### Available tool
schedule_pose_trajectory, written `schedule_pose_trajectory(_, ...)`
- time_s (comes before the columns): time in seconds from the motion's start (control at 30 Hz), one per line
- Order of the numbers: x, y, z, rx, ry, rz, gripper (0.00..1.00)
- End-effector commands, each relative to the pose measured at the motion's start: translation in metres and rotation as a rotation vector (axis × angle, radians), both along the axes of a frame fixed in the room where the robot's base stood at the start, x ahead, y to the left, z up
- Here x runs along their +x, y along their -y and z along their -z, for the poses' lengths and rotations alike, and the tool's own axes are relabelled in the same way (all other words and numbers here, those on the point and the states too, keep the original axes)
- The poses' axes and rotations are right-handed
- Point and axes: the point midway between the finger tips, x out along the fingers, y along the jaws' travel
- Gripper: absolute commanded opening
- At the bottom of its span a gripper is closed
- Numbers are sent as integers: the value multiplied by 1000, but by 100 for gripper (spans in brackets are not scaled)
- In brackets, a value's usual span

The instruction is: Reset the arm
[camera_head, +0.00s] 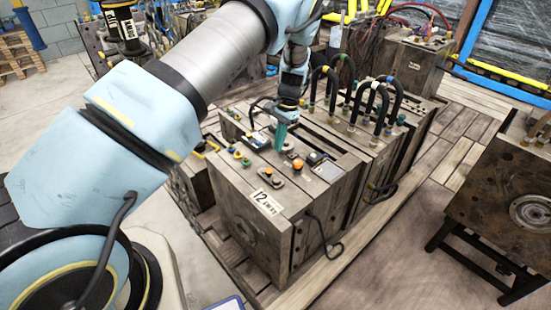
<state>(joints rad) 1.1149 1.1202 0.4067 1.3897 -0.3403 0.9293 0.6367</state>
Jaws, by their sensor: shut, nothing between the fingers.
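My arm reaches from the lower left up over the top of the picture and bends down at the far end. My gripper (280,137) points down over the top of a large worn metal mould block (235,205) with a "12" label. Its teal fingers are shut with nothing between them. The fingertips are close to the block's top, near small fittings; whether they touch it I cannot tell.
Black looped hoses (369,100) stand up from the block right of my gripper. Orange and green fittings (298,164) sit near it. Another mould (505,190) on a dark stand is at right. Wooden pallet boards (440,150) lie around the block. Bare floor (400,260) shows at lower right.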

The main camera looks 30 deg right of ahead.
Motion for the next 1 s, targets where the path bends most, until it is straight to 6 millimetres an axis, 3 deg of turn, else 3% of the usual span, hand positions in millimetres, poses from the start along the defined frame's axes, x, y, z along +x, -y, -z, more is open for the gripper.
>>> schedule_pose_trajectory(0.13,1,5,-14,-3,2,0,0)
schedule_pose_trajectory(0.33,2,6,-20,-3,3,-2,0)
schedule_pose_trajectory(0.47,12,-11,-32,-16,6,-55,0)
schedule_pose_trajectory(0.57,29,-47,-56,-43,18,-168,0)
schedule_pose_trajectory(0.73,46,-136,-107,-104,51,-426,0)
schedule_pose_trajectory(0.87,40,-203,-142,-147,85,-610,0)
schedule_pose_trajectory(1.0,17,-270,-175,-191,135,-791,0)
